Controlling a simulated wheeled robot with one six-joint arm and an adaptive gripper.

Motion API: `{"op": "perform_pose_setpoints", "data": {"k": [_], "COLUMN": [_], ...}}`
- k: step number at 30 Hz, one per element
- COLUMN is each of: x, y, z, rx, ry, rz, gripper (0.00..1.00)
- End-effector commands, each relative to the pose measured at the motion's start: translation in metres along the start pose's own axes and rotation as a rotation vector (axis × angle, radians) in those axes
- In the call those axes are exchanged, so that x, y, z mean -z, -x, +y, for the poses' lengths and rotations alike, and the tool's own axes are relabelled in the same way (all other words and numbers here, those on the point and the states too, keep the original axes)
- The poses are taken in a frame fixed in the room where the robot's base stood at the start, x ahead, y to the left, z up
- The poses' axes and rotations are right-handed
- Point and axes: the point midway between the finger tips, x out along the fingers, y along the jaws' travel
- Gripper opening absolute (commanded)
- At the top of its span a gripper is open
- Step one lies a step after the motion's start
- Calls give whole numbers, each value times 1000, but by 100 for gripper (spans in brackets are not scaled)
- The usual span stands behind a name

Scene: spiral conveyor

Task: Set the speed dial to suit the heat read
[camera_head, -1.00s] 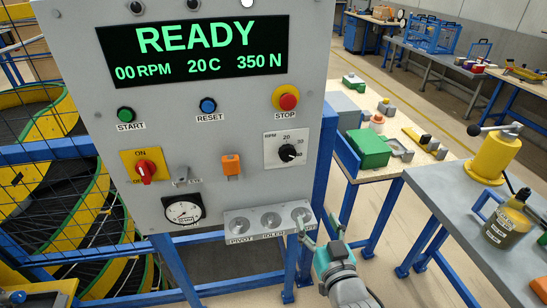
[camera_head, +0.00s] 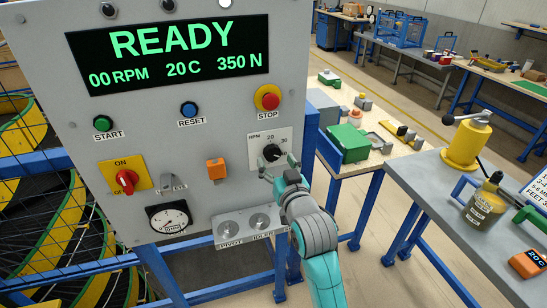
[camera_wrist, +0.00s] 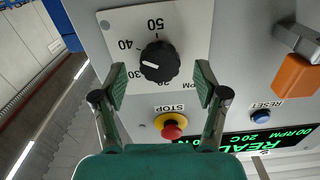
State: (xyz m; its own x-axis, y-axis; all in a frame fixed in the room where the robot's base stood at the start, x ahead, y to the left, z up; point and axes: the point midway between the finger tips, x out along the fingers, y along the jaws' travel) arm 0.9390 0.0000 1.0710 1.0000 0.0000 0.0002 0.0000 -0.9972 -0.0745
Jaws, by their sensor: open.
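The speed dial is a black knob on a white RPM plate. It sits right of centre on the grey control panel in the head view (camera_head: 272,152) and upper middle in the wrist view (camera_wrist: 159,62). The plate shows 20, 30, 40 and 50 between the two views, and the knob's white mark points left in the wrist view. My gripper (camera_wrist: 161,84) is open, its fingers apart on either side of the knob, with no clear contact. The green display (camera_head: 180,52) reads READY, 00 RPM, 20 C, 350 N. An orange handheld reader (camera_head: 527,262) shows 20 C.
The red STOP button (camera_head: 268,98) is close above the dial. An orange switch (camera_head: 216,168) and a red-yellow ON switch (camera_head: 125,180) are to the left. A PIVOT and IDLER bracket (camera_head: 245,228) juts out below. A grey bench (camera_head: 425,185) stands right with a partly cut-off sign.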

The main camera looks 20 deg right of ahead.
Motion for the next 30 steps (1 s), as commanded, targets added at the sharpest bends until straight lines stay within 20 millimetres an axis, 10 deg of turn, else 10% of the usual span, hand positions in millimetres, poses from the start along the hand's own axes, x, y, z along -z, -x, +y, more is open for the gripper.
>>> {"op": "perform_pose_setpoints", "data": {"k": [17,24,30], "x": [0,0,0], "y": [-26,-26,-26], "z": [0,0,0], "rx": [0,0,0], "ry": [0,0,6], "rz": [0,0,0], "gripper": [72,15,13]}}
